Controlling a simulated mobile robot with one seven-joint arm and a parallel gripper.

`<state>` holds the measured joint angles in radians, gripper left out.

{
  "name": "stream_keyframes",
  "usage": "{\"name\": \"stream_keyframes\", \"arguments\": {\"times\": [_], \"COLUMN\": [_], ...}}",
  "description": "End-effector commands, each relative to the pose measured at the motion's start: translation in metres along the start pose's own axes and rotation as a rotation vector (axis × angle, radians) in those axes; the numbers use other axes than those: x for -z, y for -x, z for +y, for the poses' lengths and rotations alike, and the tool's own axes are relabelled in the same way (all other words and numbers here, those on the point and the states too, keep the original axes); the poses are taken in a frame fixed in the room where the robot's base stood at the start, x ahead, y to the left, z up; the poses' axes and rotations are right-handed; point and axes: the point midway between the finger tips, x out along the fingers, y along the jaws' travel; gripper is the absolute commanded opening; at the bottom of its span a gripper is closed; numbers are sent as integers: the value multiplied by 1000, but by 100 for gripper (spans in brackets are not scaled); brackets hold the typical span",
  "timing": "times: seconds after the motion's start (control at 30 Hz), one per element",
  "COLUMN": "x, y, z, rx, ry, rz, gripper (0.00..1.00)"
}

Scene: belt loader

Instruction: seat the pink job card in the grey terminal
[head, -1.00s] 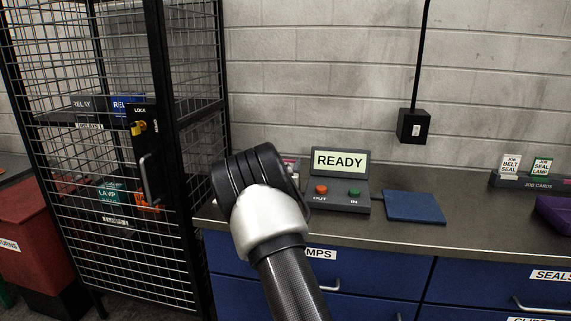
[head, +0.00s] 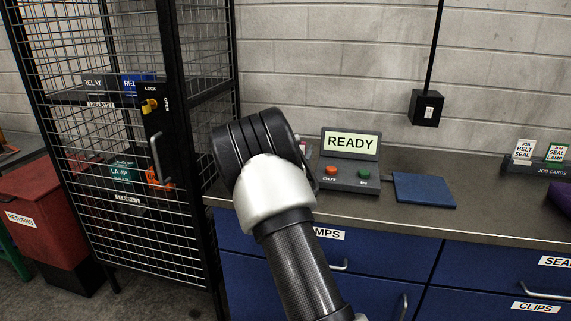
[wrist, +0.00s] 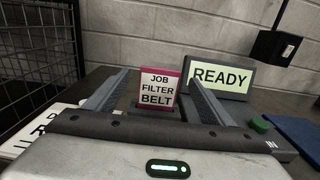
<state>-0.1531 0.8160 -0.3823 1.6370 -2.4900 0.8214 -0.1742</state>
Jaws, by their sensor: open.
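The pink job card (wrist: 157,98), reading JOB FILTER BELT, stands upright in the wrist view. It is at the left side of the grey terminal (head: 346,181), whose screen reads READY. The card's lower edge meets a dark part there, and I cannot tell how deep it sits. My gripper (wrist: 159,77) is open, with one finger on each side of the card and gaps showing between. In the head view my own arm hides the gripper and most or all of the card. The terminal's screen also shows in the wrist view (wrist: 221,77).
A blue mat (head: 424,189) lies right of the terminal on the counter. A job card rack (head: 530,167) with other cards stands further right. A wire cage (head: 165,230) is at the left, with a red returns bin (head: 42,205) beyond. A white sign lies left in the wrist view.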

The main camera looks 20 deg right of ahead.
Motion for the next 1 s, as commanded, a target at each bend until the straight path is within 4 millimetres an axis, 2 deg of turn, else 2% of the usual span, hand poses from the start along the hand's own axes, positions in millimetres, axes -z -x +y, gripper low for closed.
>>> {"name": "stream_keyframes", "arguments": {"times": [0.03,0.3,0.5,0.7,1.0], "x": [-2,-2,-1,-1,0], "y": [14,80,115,128,129], "z": [1,1,1,0,0], "rx": [-2,-2,-2,0,0], "ry": [0,0,1,0,1], "rz": [2,1,0,-1,-1], "gripper": [76,76,76,76,76]}}
